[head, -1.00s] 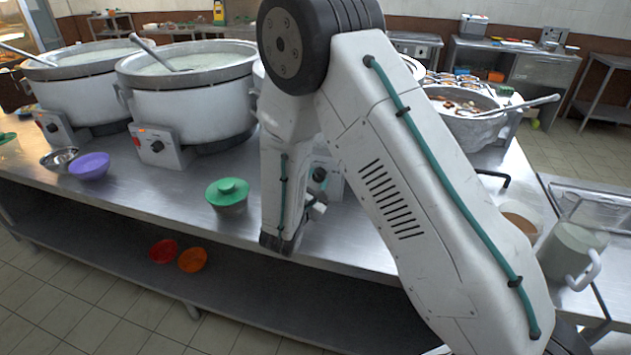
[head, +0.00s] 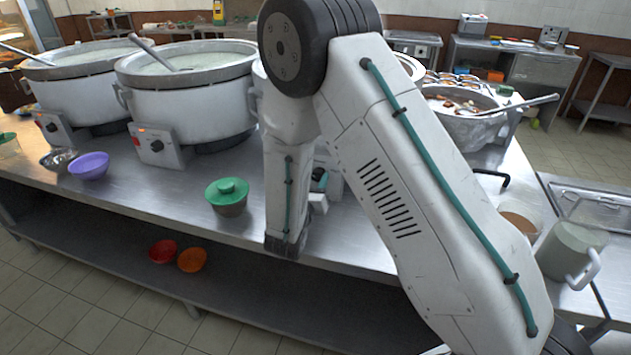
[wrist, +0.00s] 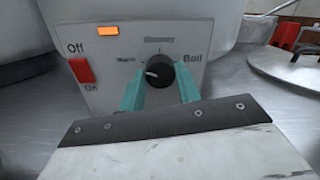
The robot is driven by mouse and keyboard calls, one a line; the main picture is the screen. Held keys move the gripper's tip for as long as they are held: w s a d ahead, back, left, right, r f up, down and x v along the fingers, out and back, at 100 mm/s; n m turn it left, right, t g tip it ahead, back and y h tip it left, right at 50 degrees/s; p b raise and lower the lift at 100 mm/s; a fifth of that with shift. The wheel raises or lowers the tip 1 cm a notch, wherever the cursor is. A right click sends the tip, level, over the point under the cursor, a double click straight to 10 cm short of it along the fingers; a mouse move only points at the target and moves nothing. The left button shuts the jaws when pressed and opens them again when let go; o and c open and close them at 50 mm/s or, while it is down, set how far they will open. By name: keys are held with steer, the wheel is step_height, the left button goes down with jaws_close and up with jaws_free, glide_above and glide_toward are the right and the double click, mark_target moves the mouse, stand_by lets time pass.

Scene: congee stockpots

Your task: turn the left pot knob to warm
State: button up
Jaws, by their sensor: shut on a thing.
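A black knob (wrist: 160,75) sits on a pale control box (wrist: 105,75) in the wrist view. Its white mark points left, on the side of the "Warm" label; "Boil" is at the right. My gripper (wrist: 159,84) has its teal fingers on both sides of the knob, shut on it. A red switch and a lit orange lamp (wrist: 108,30) are on the same box. In the head view, this box (head: 330,178) is partly behind my arm, and its pot is mostly hidden. Two white pots, far left (head: 70,95) and left of my arm (head: 190,105), have their own knobs.
A pot with a ladle (head: 470,125) is to the right. Red and orange bowls (head: 192,260) lie on the lower shelf. The counter front left of my arm is mostly clear.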

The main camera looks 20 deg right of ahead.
stand_by(0.4)
steer(key=o, duration=1)
steer(key=shift+a, duration=0.1)
steer(key=v, duration=0.7)
steer(key=shift+s+a, duration=0.2)
steer(key=shift+s, duration=0.15)
steer(key=shift+f, duration=0.1)
